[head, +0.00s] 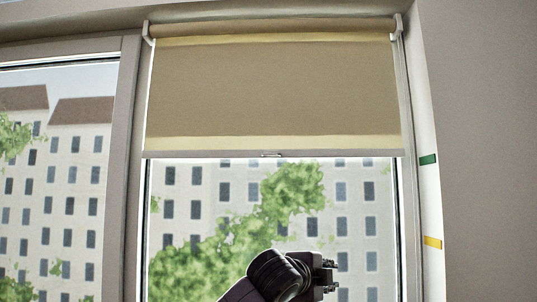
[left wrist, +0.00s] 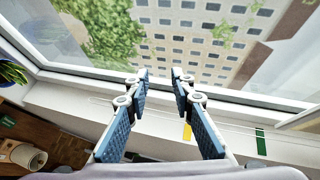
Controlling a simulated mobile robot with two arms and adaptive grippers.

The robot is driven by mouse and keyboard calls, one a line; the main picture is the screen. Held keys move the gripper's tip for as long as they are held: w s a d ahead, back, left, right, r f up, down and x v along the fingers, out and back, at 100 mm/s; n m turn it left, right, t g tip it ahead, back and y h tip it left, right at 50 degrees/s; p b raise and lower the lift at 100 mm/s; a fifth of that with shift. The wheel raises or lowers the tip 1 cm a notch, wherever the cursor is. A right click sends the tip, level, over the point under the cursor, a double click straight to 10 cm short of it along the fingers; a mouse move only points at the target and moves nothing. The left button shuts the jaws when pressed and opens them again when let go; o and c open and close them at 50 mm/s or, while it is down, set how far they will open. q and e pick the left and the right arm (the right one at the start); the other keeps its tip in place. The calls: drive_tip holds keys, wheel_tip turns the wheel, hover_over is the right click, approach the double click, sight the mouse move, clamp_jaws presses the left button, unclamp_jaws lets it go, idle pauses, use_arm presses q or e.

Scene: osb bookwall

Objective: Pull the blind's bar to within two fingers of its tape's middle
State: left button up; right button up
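A green tape (head: 428,160) is on the right window reveal at about the bar's height in the picture, and a yellow tape (head: 432,242) is lower. Both show in the left wrist view, yellow (left wrist: 187,131) and green (left wrist: 260,141). My left gripper (head: 328,275) is below the bar, apart from it. Its blue-padded fingers (left wrist: 160,78) are open and empty. My right gripper is not in view.
A window frame post (head: 122,160) stands left of the blind. In the left wrist view, a plant (left wrist: 12,72) and a wooden surface with a pale cylindrical object (left wrist: 25,157) are at the left. The space between my left gripper and the bar looks clear.

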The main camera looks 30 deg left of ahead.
use_arm(q)
drive_tip(key=s+a+r+t+y, duration=0.1)
drive_tip(key=s+a+r, duration=0.25)
drive_tip(key=r, duration=0.55)
drive_tip(key=s+a+r+t+y, duration=0.15)
drive_tip(key=a+r, duration=0.25)
drive_tip(key=r, duration=0.5)
drive_tip(key=t+p, duration=0.1)
approach(269, 154)
drive_tip(key=w, duration=0.2)
drive_tip(key=shift+y, duration=0.25)
drive_tip(key=w+p, duration=0.1)
drive_tip(key=w, duration=0.1)
drive_tip(key=w+p, duration=0.1)
drive_tip(key=w, duration=0.1)
drive_tip(key=w+a+p, duration=0.1)
drive_tip(key=w+p, duration=0.1)
drive_tip(key=w, duration=0.1)
drive_tip(key=shift+r, duration=0.4)
clamp_jaws()
